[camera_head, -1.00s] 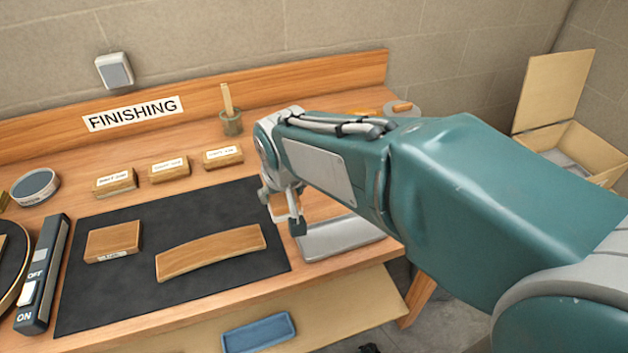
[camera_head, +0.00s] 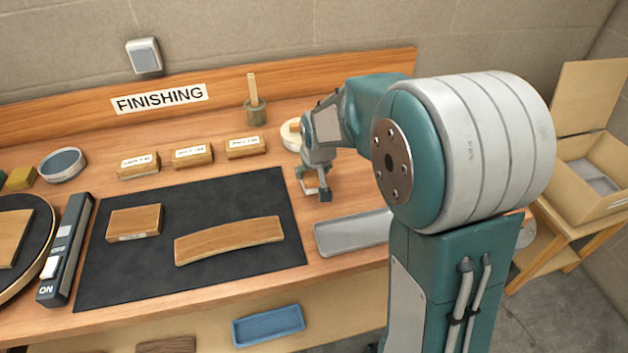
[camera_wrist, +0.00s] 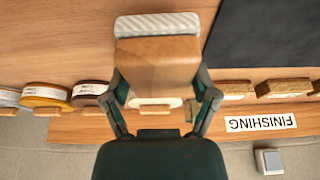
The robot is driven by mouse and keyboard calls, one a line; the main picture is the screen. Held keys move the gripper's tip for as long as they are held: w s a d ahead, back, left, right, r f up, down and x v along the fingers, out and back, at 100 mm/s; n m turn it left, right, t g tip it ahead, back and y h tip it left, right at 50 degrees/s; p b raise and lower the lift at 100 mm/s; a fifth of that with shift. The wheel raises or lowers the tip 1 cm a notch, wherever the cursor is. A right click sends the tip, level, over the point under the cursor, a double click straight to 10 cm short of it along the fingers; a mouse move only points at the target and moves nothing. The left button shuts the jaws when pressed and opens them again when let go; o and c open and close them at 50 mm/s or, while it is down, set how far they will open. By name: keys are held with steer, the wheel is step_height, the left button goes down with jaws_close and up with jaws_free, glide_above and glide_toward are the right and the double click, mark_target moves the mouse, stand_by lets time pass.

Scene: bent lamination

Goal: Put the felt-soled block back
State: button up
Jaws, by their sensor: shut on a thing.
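My gripper (camera_head: 314,192) is shut on a wooden block with a pale ribbed sole, the felt-soled block (camera_wrist: 157,62). In the head view this block (camera_head: 311,186) shows only as a small part between the fingers, right of the dark mat. In the wrist view the fingers (camera_wrist: 160,92) close on its two sides, and the pale sole faces the top of the picture. It appears held above the bench; any gap beneath is hard to judge. Three labelled blocks stand in a row: left (camera_head: 138,166), middle (camera_head: 192,156) and right (camera_head: 245,147).
The dark mat (camera_head: 100,285) carries a curved wooden piece (camera_head: 230,240) and another block (camera_head: 134,222). A grey tray (camera_head: 350,234) lies at its right. A brush pot (camera_head: 256,112) and a pale round item (camera_head: 291,135) stand behind. Bare bench lies between the row and mat.

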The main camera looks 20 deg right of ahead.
mark_target(314, 181)
steer(key=shift+w+a+f, duration=0.15)
steer(key=shift+a+f, duration=0.1)
steer(key=shift+f, duration=0.05)
step_height(314, 181, down, 3)
steer(key=shift+w+f, duration=0.1)
steer(key=shift+d, duration=0.5)
steer(key=o, duration=0.6)
steer(key=shift+f, duration=0.1)
steer(key=shift+o, duration=1.3)
steer(key=shift+a, duration=0.5)
steer(key=shift+d, duration=0.1)
